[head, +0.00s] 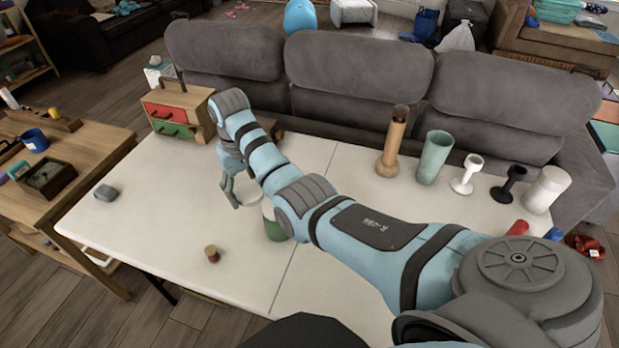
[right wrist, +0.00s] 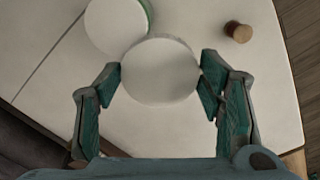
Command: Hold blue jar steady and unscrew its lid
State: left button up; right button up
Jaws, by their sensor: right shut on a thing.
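A round white lid (right wrist: 160,72) sits between the fingers of my right gripper (right wrist: 160,80) in the right wrist view. The gripper is shut on its sides, with one finger on each side. In the head view the same gripper (head: 238,190) is over the left half of the white table, and a pale edge of the lid (head: 250,199) shows beside its fingers. No blue jar body can be made out under the lid; my right arm and the lid hide that spot. My left gripper is not in view.
A green jar with a white top (head: 274,224) stands close beside the gripper, partly behind my arm. A small brown cork-like piece (head: 212,254) and a grey object (head: 105,192) lie on the white table (head: 150,240). A drawer box (head: 178,112) stands at the back left. Vases and holders line the back right.

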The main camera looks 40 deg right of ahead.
pick_arm(q)
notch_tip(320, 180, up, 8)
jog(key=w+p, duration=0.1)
jog(key=p, duration=0.5)
pick_arm(e)
jog(key=s+d+r+m, duration=0.2)
jog(key=s+d+r, duration=0.15)
jog(key=d, duration=0.55)
jog(key=s+d+r+m, duration=0.2)
jog(key=s+d, duration=0.3)
jog(key=d, duration=0.4)
jog(key=f+b, duration=0.3)
jog(key=f, duration=0.4)
jog(key=f+b, duration=0.4)
jog(key=f, duration=0.2)
jog(key=f+b, duration=0.3)
jog(key=f, duration=0.4)
jog(key=shift+s+f+b, duration=0.3)
jog(key=shift+s, duration=0.05)
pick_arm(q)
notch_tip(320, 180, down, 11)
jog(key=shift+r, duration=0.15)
pick_arm(e)
jog(key=o, duration=1.9)
